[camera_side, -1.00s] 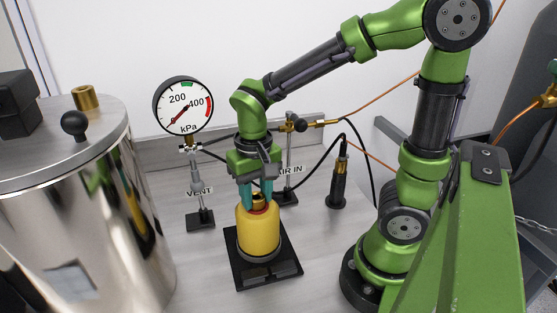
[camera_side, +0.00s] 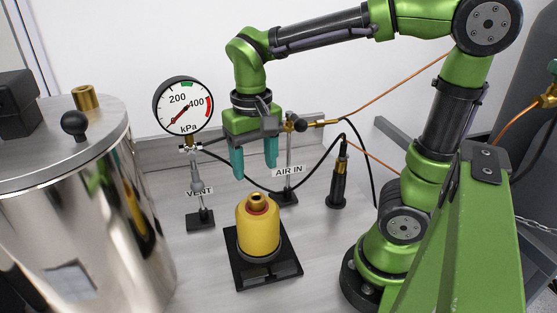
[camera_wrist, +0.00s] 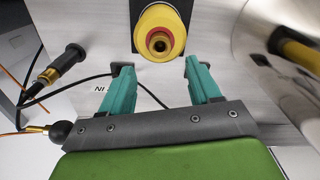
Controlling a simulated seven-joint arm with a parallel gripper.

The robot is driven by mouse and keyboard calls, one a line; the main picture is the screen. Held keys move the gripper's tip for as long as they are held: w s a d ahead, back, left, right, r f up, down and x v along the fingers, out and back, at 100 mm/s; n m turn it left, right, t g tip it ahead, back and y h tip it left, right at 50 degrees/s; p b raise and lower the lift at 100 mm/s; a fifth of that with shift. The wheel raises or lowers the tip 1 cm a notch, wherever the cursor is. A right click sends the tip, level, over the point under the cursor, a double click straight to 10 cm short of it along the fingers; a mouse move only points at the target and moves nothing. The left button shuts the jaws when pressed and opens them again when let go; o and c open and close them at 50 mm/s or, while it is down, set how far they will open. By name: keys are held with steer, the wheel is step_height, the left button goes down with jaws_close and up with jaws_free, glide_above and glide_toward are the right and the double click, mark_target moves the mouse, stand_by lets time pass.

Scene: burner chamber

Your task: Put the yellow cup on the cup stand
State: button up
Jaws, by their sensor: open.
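The yellow cup (camera_side: 258,232) stands upright on the black square cup stand (camera_side: 284,262), with a brass fitting on its top. In the wrist view the yellow cup (camera_wrist: 172,42) shows from above, with the brass opening in its middle, beyond the fingertips. A dark edge of the cup stand (camera_wrist: 136,44) shows beside it. My gripper (camera_side: 255,172) is open and empty, above the cup and apart from it. Its two teal fingers, spread apart, also show in the wrist view (camera_wrist: 158,75). The cup's underside is hidden.
A pressure gauge (camera_side: 183,106) on the VENT post stands left of my gripper. The AIR IN valve post (camera_side: 289,165) stands close behind it, with a black hose. A black fitting (camera_side: 339,182) stands to the right. A large steel chamber (camera_side: 75,215) fills the left side.

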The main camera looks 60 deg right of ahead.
steer(key=s+t, duration=0.1)
steer(key=t, duration=0.1)
steer(key=s+r+n+t+y, duration=0.1)
steer(key=t, duration=0.2)
steer(key=s+n+t+y, duration=0.1)
steer(key=s+t, duration=0.1)
steer(key=shift+d+r, duration=0.1)
steer(key=shift+r, duration=0.3)
stand_by(1.2)
